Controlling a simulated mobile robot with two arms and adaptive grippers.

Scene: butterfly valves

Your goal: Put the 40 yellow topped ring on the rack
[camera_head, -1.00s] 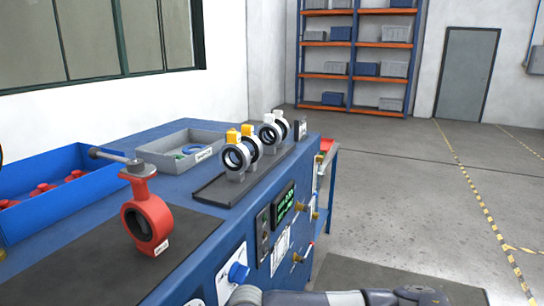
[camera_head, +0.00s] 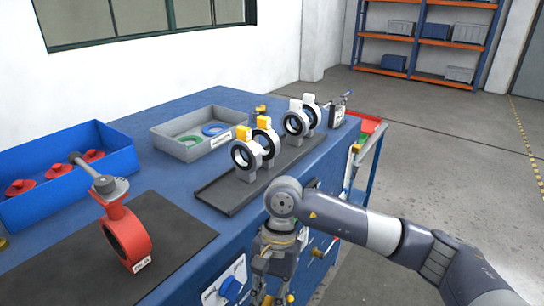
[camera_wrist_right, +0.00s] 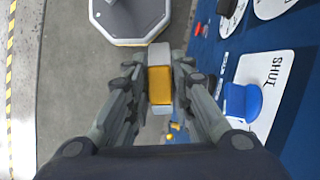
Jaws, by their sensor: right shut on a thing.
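My right gripper (camera_wrist_right: 160,95) is shut on a ring with a yellow top (camera_wrist_right: 160,85), seen from above in the right wrist view as a narrow grey-white piece with a yellow patch. Any size mark on it is not readable. In the head view my right gripper (camera_head: 265,278) hangs low in front of the bench's front panel; the held ring is not clear there. The dark rack (camera_head: 222,194) lies along the bench's front edge. Two yellow-topped rings (camera_head: 245,153) and two white-topped rings (camera_head: 295,123) stand upright on it. Its near end is bare. My left gripper is not in view.
A red valve with a lever (camera_head: 126,238) stands on a dark mat at the near left. A blue bin (camera_head: 70,190) holds red parts; a grey tray (camera_head: 182,152) holds green and blue rings. A blue knob (camera_head: 231,288) sticks out of the front panel.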

